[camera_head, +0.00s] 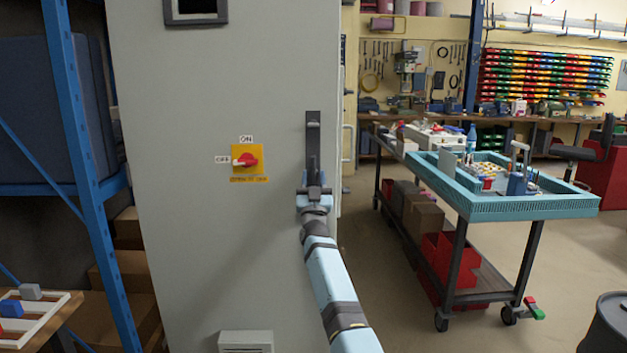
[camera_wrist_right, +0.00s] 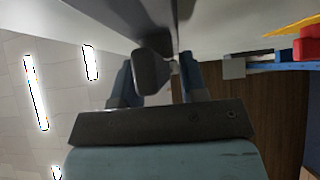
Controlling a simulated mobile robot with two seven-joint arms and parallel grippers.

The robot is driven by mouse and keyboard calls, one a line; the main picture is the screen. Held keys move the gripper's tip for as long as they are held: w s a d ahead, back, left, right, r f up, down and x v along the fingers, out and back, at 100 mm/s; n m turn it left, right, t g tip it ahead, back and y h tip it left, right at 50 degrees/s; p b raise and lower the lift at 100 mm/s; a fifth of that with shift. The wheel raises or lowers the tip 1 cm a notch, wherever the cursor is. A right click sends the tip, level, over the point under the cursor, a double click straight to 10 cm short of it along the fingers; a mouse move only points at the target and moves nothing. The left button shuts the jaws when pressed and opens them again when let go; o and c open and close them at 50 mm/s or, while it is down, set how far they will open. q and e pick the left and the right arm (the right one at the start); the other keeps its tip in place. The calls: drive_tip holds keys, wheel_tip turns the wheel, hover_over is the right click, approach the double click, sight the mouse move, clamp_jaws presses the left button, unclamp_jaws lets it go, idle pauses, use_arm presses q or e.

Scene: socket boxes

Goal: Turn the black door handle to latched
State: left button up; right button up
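The black door handle (camera_head: 313,133) is on the right part of a tall grey cabinet door (camera_head: 200,80). It is upright, its upper plate lying along the door, and its lower end is partly hidden by my right gripper. My right gripper (camera_head: 314,188) is at the handle's lower end, with its arm rising from below. In the right wrist view, the handle's dark end (camera_wrist_right: 152,72) sits between the two spread fingers (camera_wrist_right: 157,85), close to the left one, with a gap toward the right one. Firm contact is not clear. My left gripper is not in view.
A red rotary switch (camera_head: 246,160) on a yellow plate is on the door, left of the handle. A blue shelf rack (camera_head: 75,110) stands at the left. A teal-topped cart (camera_head: 530,208) stands at the right, with open floor between it and the cabinet.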

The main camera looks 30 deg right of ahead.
use_arm(q)
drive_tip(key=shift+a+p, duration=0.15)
drive_tip(key=shift+p, duration=0.35)
use_arm(e)
drive_tip(key=v, duration=1.3)
drive_tip(key=shift+s+f, duration=0.2)
drive_tip(key=shift+f, duration=0.05)
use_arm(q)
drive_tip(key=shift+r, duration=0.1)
use_arm(e)
drive_tip(key=shift+a, duration=0.15)
